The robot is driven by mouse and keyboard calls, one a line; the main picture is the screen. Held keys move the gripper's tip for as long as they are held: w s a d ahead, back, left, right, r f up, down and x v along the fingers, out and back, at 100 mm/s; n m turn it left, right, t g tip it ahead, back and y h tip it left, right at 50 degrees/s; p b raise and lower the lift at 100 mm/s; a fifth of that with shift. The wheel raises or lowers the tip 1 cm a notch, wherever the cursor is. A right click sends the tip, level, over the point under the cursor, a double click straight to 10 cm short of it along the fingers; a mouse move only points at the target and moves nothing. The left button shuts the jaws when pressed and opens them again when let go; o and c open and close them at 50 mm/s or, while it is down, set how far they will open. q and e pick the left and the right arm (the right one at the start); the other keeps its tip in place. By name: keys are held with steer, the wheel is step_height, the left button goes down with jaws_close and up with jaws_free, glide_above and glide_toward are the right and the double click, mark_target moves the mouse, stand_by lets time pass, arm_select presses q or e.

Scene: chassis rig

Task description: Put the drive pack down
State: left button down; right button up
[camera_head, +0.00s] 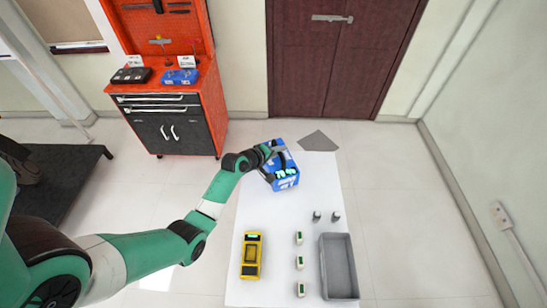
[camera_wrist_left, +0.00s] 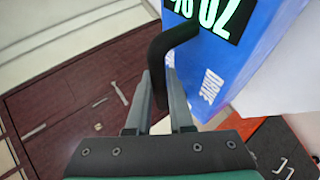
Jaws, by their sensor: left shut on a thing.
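The drive pack (camera_head: 286,180) is a blue box with a black label and pale lettering, at the far left end of the white table (camera_head: 270,215). It also shows close up in the left wrist view (camera_wrist_left: 245,45), tilted in that picture, with part of the word "DRIVE" readable. My left gripper (camera_head: 270,150) is shut on the pack's black handle (camera_wrist_left: 160,55), which passes between the two fingers in the wrist view. I cannot tell whether the pack's underside touches the table. My right gripper is not in view.
A yellow device (camera_head: 251,256), small white-green blocks (camera_head: 299,262), two small dark cylinders (camera_head: 317,216) and a grey tray (camera_head: 323,266) occupy the table's near part. A dark grey patch (camera_head: 318,141) lies at its far end. An orange tool cabinet (camera_head: 208,97) stands back left.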

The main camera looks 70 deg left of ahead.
arm_select(q)
steer(key=shift+w+a+f, duration=0.2)
steer(key=shift+w+a, duration=0.15)
steer(key=shift+w, duration=0.05)
step_height(320, 180, down, 3)
steer(key=shift+w+a+f+b, duration=0.1)
steer(key=shift+b, duration=0.8)
steer(key=shift+f, duration=0.1)
steer(key=c, duration=1.2)
jaws_free()
steer(key=shift+f, duration=0.3)
steer(key=shift+c, duration=0.2)
steer(key=o, duration=0.4)
steer(key=shift+r, duration=0.1)
